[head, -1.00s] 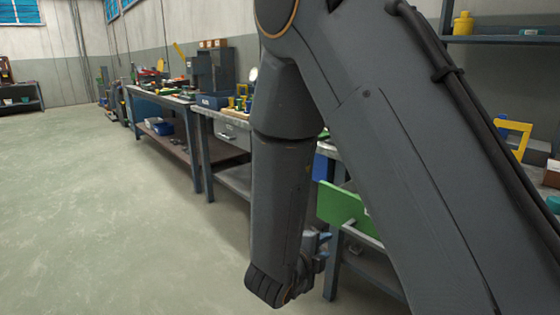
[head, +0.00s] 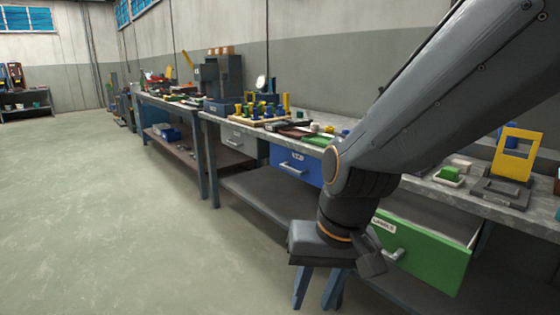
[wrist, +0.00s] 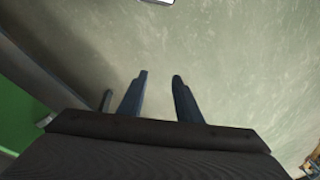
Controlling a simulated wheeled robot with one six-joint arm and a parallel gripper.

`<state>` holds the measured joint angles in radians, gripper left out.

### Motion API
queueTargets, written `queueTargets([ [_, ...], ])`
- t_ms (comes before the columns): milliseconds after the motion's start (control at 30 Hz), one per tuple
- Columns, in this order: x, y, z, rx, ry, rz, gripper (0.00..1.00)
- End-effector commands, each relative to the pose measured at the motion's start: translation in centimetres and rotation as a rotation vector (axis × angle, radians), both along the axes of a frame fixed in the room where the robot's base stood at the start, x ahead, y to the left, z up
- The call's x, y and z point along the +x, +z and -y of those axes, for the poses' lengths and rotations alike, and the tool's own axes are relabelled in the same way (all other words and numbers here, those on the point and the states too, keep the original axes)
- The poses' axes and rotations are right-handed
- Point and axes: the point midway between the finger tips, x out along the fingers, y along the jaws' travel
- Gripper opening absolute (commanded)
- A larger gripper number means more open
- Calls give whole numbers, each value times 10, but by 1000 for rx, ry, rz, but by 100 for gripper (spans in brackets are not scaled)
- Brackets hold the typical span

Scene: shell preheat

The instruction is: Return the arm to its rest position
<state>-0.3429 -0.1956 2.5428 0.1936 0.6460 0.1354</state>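My gripper (head: 318,288) hangs in front of the workbench in the head view, pointing down toward the floor. In the wrist view my gripper (wrist: 158,78) shows two blue-grey fingers spread apart with only floor between them. It is empty. My arm comes in from the upper right of the head view and bends down at the wrist. Part of the bench and of the green drawer is hidden behind it.
The green drawer (head: 430,252) is pulled out, close to the right of my gripper. A blue drawer (head: 297,168) is shut under the benchtop (head: 335,122). A yellow frame (head: 515,152) and a green block (head: 449,173) stand on the bench. Open floor (head: 110,220) lies to the left.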

Motion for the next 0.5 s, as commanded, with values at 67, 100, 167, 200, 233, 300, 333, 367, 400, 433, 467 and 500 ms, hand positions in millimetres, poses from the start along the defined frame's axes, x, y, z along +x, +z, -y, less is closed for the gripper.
queueTargets([
  [67,-14,6,13,-37,70,-24,31],
  [100,-22,9,19,-56,107,-37,31],
  [167,-32,13,29,-85,158,-58,31],
  [200,-40,15,36,-104,193,-73,31],
  [233,-45,17,41,-119,216,-84,31],
  [300,-45,24,44,-122,206,-91,31],
  [333,-45,26,45,-122,200,-91,31],
  [367,-44,28,46,-123,195,-91,31],
  [400,-44,30,48,-123,189,-91,31],
  [433,-43,33,49,-124,183,-91,31],
  [467,-43,34,51,-125,177,-92,31],
  [500,-42,37,53,-126,170,-92,31],
])
